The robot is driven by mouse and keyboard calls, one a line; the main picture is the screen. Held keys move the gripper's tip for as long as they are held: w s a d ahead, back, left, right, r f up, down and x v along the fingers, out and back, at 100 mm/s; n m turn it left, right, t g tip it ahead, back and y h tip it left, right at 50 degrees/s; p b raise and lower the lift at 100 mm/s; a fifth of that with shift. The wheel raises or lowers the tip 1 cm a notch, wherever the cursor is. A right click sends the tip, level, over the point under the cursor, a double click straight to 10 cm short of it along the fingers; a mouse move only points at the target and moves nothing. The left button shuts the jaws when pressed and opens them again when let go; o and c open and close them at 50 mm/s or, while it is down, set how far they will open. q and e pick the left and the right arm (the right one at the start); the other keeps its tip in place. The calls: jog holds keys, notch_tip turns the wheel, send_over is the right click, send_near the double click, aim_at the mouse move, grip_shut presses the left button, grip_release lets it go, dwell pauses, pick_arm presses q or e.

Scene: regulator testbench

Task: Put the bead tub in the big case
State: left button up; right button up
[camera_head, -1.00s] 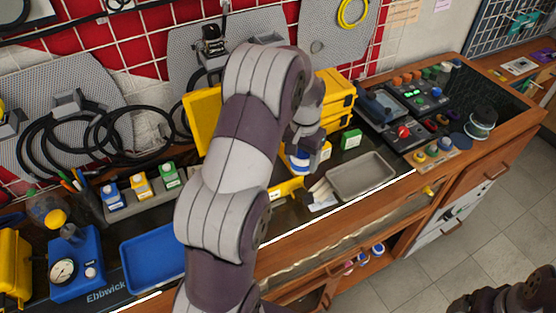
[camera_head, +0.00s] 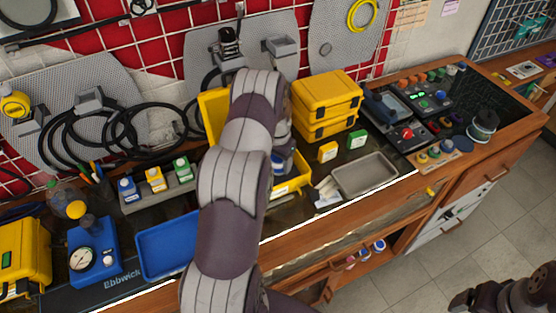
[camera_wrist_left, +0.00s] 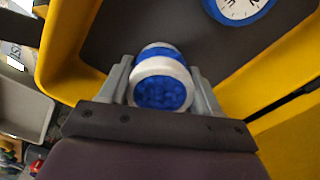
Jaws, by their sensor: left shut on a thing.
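The bead tub (camera_wrist_left: 160,82), white with a blue band and blue beads showing, is between the fingers of my left gripper (camera_wrist_left: 162,78) in the left wrist view. The gripper is shut on it. The big case (camera_wrist_left: 85,88) is yellow with a dark inside and lies open below the tub; whether the tub touches its floor I cannot tell. In the head view the case's front rim (camera_head: 293,187) and raised lid (camera_head: 212,112) show beside my left arm, which hides most of the case. Only a bit of the tub (camera_head: 277,163) shows there.
A round white dial with a blue rim (camera_wrist_left: 240,4) lies inside the case. Stacked yellow cases (camera_head: 325,105), small yellow (camera_head: 327,151) and green (camera_head: 357,139) boxes and a grey tray (camera_head: 365,174) are to the right. A blue tray (camera_head: 165,247) is to the left.

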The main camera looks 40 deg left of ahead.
pick_arm(q)
jog(key=o, duration=1.1)
jog(key=shift+d, duration=0.1)
